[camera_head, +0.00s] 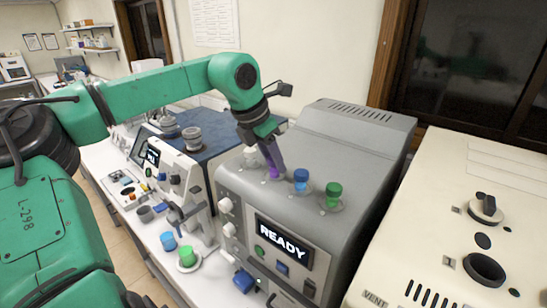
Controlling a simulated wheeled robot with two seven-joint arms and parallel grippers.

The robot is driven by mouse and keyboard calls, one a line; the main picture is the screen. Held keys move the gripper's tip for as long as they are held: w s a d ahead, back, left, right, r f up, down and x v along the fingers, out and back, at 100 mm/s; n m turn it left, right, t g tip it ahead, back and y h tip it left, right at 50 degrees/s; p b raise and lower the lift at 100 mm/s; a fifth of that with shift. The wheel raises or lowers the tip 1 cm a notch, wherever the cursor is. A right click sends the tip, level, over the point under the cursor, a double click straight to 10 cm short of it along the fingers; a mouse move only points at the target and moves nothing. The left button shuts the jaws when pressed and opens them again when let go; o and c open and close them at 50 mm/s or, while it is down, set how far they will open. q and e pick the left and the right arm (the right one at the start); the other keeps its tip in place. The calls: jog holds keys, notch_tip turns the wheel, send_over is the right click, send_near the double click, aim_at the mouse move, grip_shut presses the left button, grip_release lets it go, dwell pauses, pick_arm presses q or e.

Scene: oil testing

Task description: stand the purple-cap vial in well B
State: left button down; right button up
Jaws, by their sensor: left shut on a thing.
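The purple-cap vial (273,172) is at the tip of my left gripper (270,153), which is shut on it over the top of the grey tester. Its purple part shows just below the fingers; the rest is hidden. I cannot tell whether it hangs above a well or sits in one. A blue-cap vial (301,180) and a green-cap vial (333,195) stand in a row to its right on the tester's top. A pale round piece (250,157) lies to its left, partly behind the gripper. No well letters are readable. My right gripper is not in view.
The grey tester (350,140) has a lit READY screen (283,241). A blue-topped machine (192,166) stands to its left. Blue and green pieces (187,256) stand on the white bench in front. A cream machine (440,215) marked VENT stands close on the right.

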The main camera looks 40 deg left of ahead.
pick_arm(q)
jog(key=shift+s+a+f, duration=0.1)
jog(key=shift+s+f, duration=0.05)
jog(key=shift+s, duration=0.05)
jog(key=shift+w+f, duration=0.1)
jog(key=shift+f, duration=0.15)
jog(key=c, duration=0.5)
grip_release()
jog(key=shift+r, duration=0.1)
jog(key=shift+r, duration=0.25)
jog(key=shift+r+b, duration=0.2)
jog(key=shift+b, duration=0.1)
jog(key=b+v, duration=0.2)
jog(key=v, duration=0.9)
jog(key=shift+r, duration=0.2)
